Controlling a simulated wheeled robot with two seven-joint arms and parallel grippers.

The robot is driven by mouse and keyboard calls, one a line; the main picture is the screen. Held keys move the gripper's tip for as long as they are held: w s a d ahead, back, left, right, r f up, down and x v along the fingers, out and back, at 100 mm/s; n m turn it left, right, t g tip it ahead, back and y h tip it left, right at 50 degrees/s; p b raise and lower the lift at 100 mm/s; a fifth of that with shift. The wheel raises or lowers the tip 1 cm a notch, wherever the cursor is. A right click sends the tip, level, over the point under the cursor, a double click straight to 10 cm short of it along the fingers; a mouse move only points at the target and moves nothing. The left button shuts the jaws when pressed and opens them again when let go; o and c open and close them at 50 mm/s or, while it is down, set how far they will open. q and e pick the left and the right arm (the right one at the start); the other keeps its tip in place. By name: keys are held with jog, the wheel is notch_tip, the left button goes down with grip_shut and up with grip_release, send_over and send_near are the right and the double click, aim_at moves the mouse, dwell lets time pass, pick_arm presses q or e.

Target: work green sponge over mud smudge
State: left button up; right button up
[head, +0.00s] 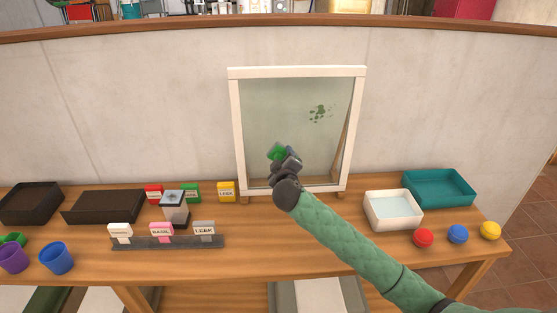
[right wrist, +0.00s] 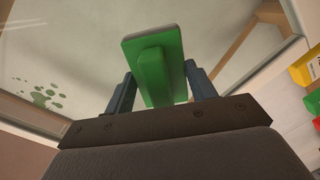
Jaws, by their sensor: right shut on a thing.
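A white-framed glass pane (head: 260,110) stands upright on the wooden table; its frame also shows in the right wrist view (right wrist: 38,116). A splattered green smudge (head: 320,113) marks the upper right of the glass and shows at the left of the right wrist view (right wrist: 40,95). My right gripper (head: 281,155) is shut on the green sponge (right wrist: 163,72) by its raised grip. The sponge is in front of the lower left part of the glass, below and left of the smudge. I cannot tell whether it touches the glass. My left gripper is not in view.
Right of the pane are a white basin (head: 393,218), a teal tray (head: 440,188) and red (head: 423,238), blue (head: 458,234) and yellow (head: 490,230) balls. A wall stands behind.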

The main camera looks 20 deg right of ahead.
jog(key=shift+w+a, duration=0.2)
jog(key=shift+a, duration=0.35)
jog(key=shift+w+a, duration=0.15)
jog(key=shift+a, duration=0.35)
jog(key=shift+d, duration=0.15)
jog(key=shift+s+d, duration=0.2)
jog(key=shift+d, duration=0.3)
jog(key=shift+s+d, duration=0.2)
jog(key=shift+d, duration=0.3)
jog(key=shift+w+a, duration=0.25)
jog(key=shift+a, duration=0.3)
jog(key=shift+s, duration=0.1)
jog(key=p+v, duration=0.1)
jog(key=v, duration=0.5)
jog(key=shift+s+a+f, duration=0.2)
jog(key=shift+s+f, duration=0.1)
jog(key=shift+s, duration=0.1)
